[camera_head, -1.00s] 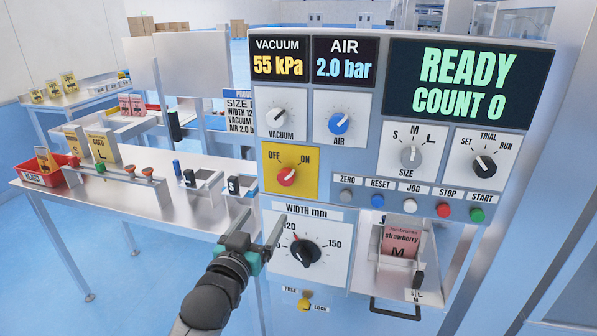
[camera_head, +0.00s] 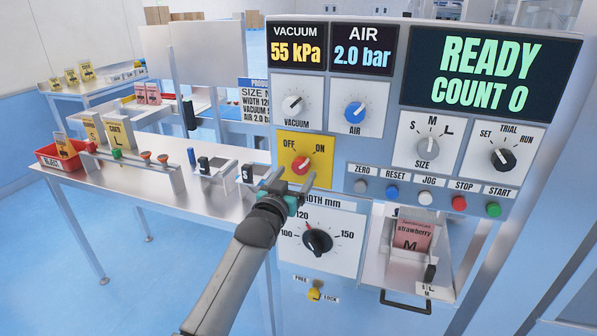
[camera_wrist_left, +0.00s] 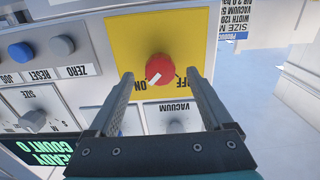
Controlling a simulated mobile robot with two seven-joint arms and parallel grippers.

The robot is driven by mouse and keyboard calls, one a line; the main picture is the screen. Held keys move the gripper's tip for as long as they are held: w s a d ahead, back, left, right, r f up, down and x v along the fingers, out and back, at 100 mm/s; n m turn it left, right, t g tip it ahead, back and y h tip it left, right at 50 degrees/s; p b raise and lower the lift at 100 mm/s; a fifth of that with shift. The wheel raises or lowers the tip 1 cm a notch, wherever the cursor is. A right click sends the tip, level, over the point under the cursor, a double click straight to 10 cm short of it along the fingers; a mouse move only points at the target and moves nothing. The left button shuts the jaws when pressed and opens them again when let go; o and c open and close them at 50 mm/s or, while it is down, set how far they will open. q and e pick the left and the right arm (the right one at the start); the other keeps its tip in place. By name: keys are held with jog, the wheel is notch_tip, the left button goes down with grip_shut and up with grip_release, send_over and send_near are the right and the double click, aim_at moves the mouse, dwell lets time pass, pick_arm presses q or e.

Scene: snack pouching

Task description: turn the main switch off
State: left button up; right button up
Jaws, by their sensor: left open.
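The main switch is a red knob (camera_head: 300,164) on a yellow plate (camera_head: 318,141) marked OFF and ON, on the front of the machine panel. Its white mark points toward ON. My left gripper (camera_head: 291,177) is open, just in front of the knob's lower side in the head view. In the left wrist view the red knob (camera_wrist_left: 160,69) shows between the two open fingertips (camera_wrist_left: 160,76), with space on both sides. I cannot tell how far the tips are from the plate. My right gripper is not in view.
The vacuum dial (camera_head: 292,104) and air dial (camera_head: 353,109) are above. Buttons such as ZERO (camera_head: 361,185) lie to the right. A steel table (camera_head: 150,190) with a red bin (camera_head: 60,158) stands left.

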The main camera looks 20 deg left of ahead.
aim_at(299, 169)
pick_arm(q)
jog(key=shift+w, duration=1.55)
grip_shut()
